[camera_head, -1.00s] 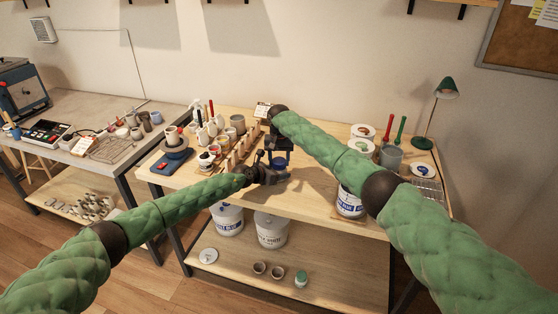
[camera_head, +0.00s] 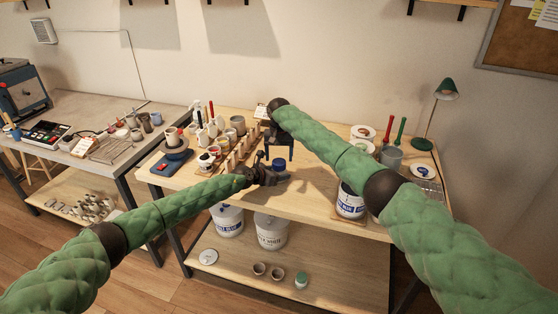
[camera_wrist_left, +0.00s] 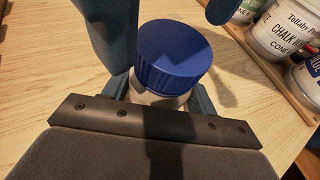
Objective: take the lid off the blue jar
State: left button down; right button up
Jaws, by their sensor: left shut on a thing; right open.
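The jar has a ribbed dark blue lid (camera_wrist_left: 172,55) and a pale body (camera_wrist_left: 152,98); in the head view the lid (camera_head: 279,163) shows near the table's middle. The lid sits on the jar; I cannot tell whether it is loose. My left gripper (camera_head: 273,176) is shut on the jar's body below the lid, and its fingers show on both sides in the left wrist view (camera_wrist_left: 163,100). My right gripper (camera_head: 279,150) is open and empty above the lid, fingers pointing down. Its fingers also show at the top of the left wrist view (camera_wrist_left: 168,25).
A wooden rack (camera_head: 240,152) with cups and tools stands left of the jar. Labelled buckets (camera_head: 350,201) stand to the right, near a grey pot (camera_head: 391,157) and a green lamp (camera_head: 446,90). The table front (camera_head: 300,200) is bare.

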aim_at(279, 170)
notch_tip(279, 170, up, 2)
jog(key=shift+c, duration=0.4)
jog(key=shift+r+m, duration=1.45)
jog(key=shift+m, duration=0.15)
jog(key=shift+f, duration=3.85)
jog(key=c, duration=1)
jog(key=shift+n, duration=1.6)
jog(key=o, duration=1.1)
jog(key=shift+c, duration=0.2)
